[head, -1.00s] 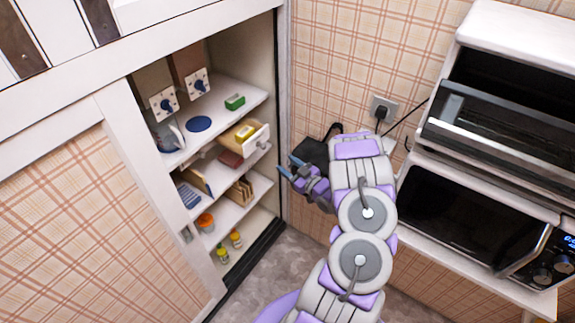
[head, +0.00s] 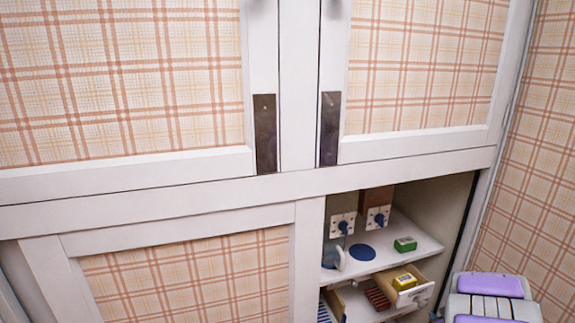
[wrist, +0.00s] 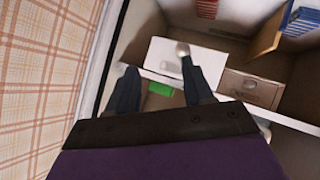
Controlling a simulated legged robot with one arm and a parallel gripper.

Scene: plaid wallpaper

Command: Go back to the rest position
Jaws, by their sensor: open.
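My gripper (wrist: 158,66) is open in the wrist view, with its two dark fingers apart and nothing between them. It is in front of the open cupboard, by a white drawer front with a round knob (wrist: 183,48). One finger overlaps the drawer front in the picture; I cannot tell if they touch. In the head view only part of my purple and white arm shows at the lower right, and the gripper is out of frame.
A sliding panel (head: 190,278) covers the left side. Closed upper doors (head: 420,70) are above.

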